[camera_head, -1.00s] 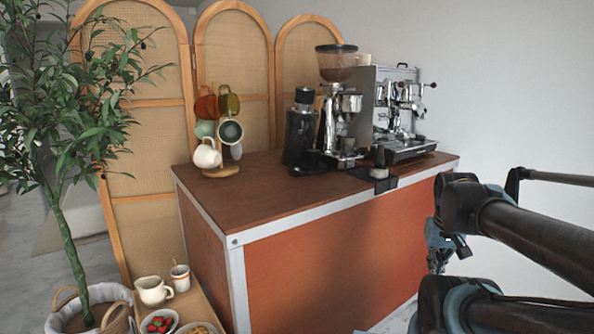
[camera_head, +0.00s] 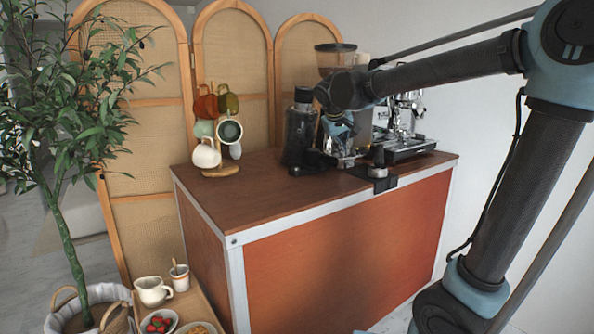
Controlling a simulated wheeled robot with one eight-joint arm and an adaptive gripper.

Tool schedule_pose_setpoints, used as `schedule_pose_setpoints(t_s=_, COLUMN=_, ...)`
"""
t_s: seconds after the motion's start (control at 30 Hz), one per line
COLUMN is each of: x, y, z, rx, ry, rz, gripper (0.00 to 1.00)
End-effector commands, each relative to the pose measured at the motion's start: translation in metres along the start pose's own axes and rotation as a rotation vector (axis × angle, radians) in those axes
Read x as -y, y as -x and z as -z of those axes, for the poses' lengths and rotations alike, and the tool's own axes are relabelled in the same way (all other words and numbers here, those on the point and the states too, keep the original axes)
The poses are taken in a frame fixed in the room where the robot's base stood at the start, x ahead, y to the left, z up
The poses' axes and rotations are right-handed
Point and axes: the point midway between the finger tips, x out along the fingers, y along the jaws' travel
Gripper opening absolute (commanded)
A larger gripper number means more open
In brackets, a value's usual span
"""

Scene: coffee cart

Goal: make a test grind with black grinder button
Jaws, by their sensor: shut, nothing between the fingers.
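The black grinder (camera_head: 300,127) stands upright on the brown cart top, left of a chrome grinder with a brown bean hopper (camera_head: 334,57). Its button is too small to make out. My gripper (camera_head: 341,140) hangs from the end of my raised arm, just right of the black grinder in the picture, in front of the chrome grinder. It is shut and holds nothing. It hides much of the chrome grinder. I cannot tell whether it touches either grinder.
A chrome espresso machine (camera_head: 402,125) stands at the right. A tamper (camera_head: 378,167) sits on a black mat at the front edge. A mug tree with several cups (camera_head: 206,153) stands at the left. The cart top's (camera_head: 260,195) front left is clear.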

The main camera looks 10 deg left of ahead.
Motion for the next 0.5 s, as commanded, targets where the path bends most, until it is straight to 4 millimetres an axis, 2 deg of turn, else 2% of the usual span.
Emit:
schedule_pose_setpoints(t_s=0.03, x=0.018, y=0.006, z=0.025, rx=-0.030, ry=0.029, rz=-0.001, gripper=0.00)
schedule_pose_setpoints(t_s=0.2, x=0.069, y=0.023, z=0.088, rx=-0.115, ry=0.096, rz=-0.013, gripper=0.00)
schedule_pose_setpoints(t_s=0.33, x=0.099, y=0.033, z=0.117, rx=-0.160, ry=0.128, rz=-0.018, gripper=0.00)
schedule_pose_setpoints(t_s=0.5, x=0.117, y=0.040, z=0.134, rx=-0.187, ry=0.147, rz=-0.020, gripper=0.00)
